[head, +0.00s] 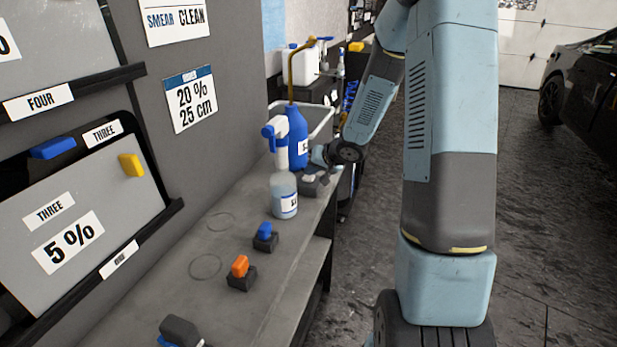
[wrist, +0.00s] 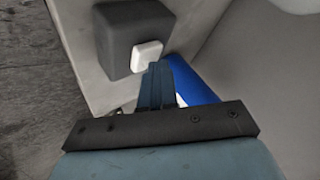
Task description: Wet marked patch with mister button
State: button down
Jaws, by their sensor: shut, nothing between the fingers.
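The mister looks to be the blue bottle (head: 297,140) with a brass wand at the far end of the bench; part of it also shows in the wrist view (wrist: 190,80). A dark grey block (wrist: 120,38) with a white button (wrist: 147,55) stands beside it; the block shows in the head view (head: 312,187). My gripper (wrist: 155,72) is shut and empty, its tips right by the button's lower edge; I cannot tell if they touch. In the head view my gripper (head: 318,158) is small and partly hidden. I cannot make out a marked patch.
A spray bottle (head: 284,190) stands just nearer on the bench (head: 180,270). Blue (head: 265,235) and orange (head: 240,270) tools on dark holders line its front. A grey tub (head: 318,118) is behind the blue bottle. Sample panels hang at left; a dark car (head: 585,85) is at right.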

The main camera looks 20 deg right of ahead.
aim_at(312, 177)
jog(key=shift+r, duration=3.1)
jog(key=shift+r, duration=0.15)
jog(key=s+d+r+t+h, duration=0.1)
jog(key=s+d+r+h, duration=0.25)
jog(key=s+r, duration=0.35)
jog(key=s+d+r+h, duration=0.2)
jog(key=s+r+h, duration=0.25)
jog(key=r, duration=0.45)
jog(key=s+a+r+n+g+y, duration=0.1)
jog(key=s+a, duration=0.2)
jog(key=s, duration=0.9)
jog(key=s+a+r+n+g+y, duration=0.1)
jog(key=s+a+n+g+y, duration=0.1)
jog(key=s, duration=1)
jog(key=shift+s+a+r, duration=0.25)
jog(key=shift+s+a, duration=0.1)
jog(key=shift+a, duration=0.45)
